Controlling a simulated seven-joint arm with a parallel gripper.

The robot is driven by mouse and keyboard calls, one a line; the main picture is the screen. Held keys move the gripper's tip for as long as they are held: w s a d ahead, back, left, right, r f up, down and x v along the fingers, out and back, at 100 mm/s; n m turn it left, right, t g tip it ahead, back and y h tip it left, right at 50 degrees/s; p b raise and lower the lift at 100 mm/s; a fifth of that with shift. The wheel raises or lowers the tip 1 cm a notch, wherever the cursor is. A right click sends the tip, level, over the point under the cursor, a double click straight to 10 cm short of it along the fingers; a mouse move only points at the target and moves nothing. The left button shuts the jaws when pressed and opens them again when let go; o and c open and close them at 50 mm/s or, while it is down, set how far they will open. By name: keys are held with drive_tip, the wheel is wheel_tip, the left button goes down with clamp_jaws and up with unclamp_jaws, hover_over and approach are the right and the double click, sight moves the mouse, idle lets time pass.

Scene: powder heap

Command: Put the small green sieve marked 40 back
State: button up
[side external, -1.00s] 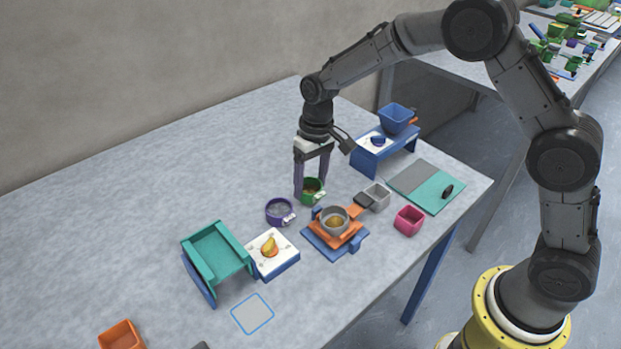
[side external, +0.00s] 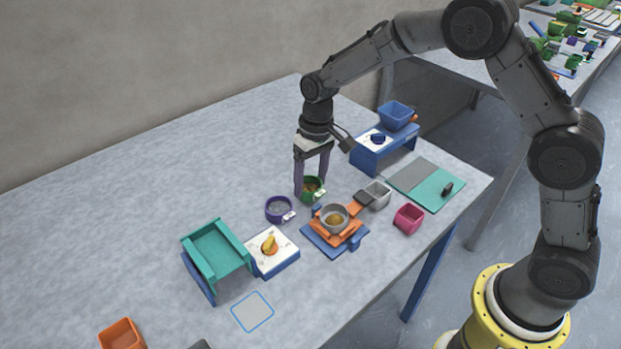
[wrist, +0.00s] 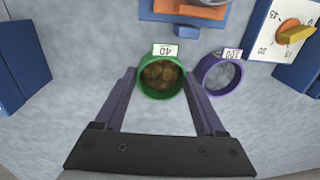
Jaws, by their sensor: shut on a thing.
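The small green sieve (side external: 312,189) has a white tag reading 40, upside down in the wrist view (wrist: 162,93), and holds brown lumpy material. My gripper (side external: 310,186) is shut on this sieve, with one finger on each side of it. The sieve is upright at or just above the table; I cannot tell whether it touches. A purple sieve (side external: 278,206) tagged 100 sits just beside it, and it also shows in the wrist view (wrist: 222,76), close to the finger on the right.
A grey bowl (side external: 334,217) with yellowish powder stands on an orange and blue stand. A white-topped blue box with a dial (side external: 272,254), a teal holder (side external: 216,252), a pink cup (side external: 408,218) and a blue bench (side external: 384,155) stand around. The table's left and back are clear.

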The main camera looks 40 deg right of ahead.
drive_tip(key=shift+f, duration=0.45)
drive_tip(key=o, duration=1)
drive_tip(key=shift+o, duration=0.2)
drive_tip(key=shift+r, duration=3.5)
